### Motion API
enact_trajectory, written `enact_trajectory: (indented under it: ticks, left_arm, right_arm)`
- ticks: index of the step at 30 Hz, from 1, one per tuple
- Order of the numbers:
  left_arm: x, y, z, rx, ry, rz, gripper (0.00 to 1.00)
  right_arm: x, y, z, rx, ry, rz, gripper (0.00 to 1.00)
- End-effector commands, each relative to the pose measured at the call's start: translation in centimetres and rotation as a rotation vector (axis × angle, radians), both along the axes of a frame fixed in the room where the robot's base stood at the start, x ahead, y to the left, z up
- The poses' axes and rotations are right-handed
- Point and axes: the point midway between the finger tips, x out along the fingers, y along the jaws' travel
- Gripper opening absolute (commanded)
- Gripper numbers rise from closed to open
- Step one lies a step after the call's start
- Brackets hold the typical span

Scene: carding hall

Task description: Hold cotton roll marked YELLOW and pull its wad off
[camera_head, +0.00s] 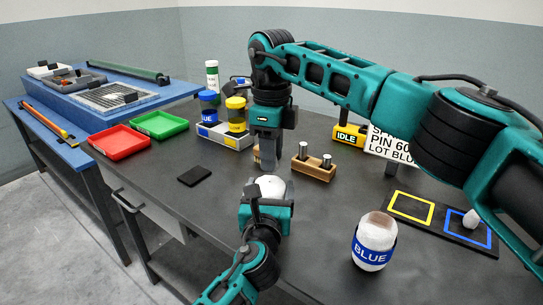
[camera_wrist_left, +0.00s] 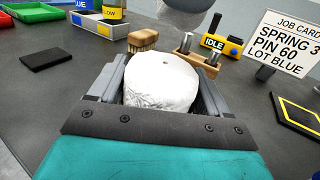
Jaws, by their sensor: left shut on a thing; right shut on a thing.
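My left gripper (camera_head: 268,203) is shut around a white cotton roll (camera_head: 271,186) above the front part of the table. In the left wrist view the roll (camera_wrist_left: 162,82) sits between both fingers, its rounded white top showing a small dark spot. No marking shows on it; its lower part is hidden. My right gripper (camera_head: 268,155) points down just above the roll, fingers close together. What it holds is barely visible; a pale grey rounded shape (camera_wrist_left: 186,8), perhaps the wad, hangs at the top edge of the left wrist view, apart from the roll.
A BLUE roll (camera_head: 374,241) with a brownish top stands at the front right. A mat has a yellow square (camera_head: 411,208) and a blue square holding a white wad (camera_head: 471,219). A wooden block with metal pins (camera_head: 313,166), a brush (camera_wrist_left: 143,40) and blue and yellow jars stand behind.

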Motion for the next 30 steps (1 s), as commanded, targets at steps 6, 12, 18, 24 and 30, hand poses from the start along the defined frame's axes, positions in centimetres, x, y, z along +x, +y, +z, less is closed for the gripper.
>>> enact_trajectory:
  ticks: [6,12,18,24,30]
  left_arm:
    - [0.0,0.0,-0.1,0.000,0.001,0.000,0.23]
    - [0.0,0.0,-0.1,0.000,0.001,0.000,0.23]
    - [0.0,0.0,-0.1,0.000,0.001,0.000,0.23]
    - [0.0,0.0,-0.1,0.000,0.001,0.000,0.23]
    - [0.0,0.0,-0.1,0.000,0.001,0.000,0.78]
  right_arm:
    - [0.0,0.0,0.2,0.000,0.000,0.000,0.00]
    - [0.0,0.0,0.3,0.000,0.000,0.000,0.00]
    - [0.0,0.0,2.3,0.000,-0.002,-0.001,0.00]
    - [0.0,0.0,4.2,-0.001,0.000,0.000,0.00]
    - [0.0,0.0,4.2,0.000,0.000,0.000,0.00]
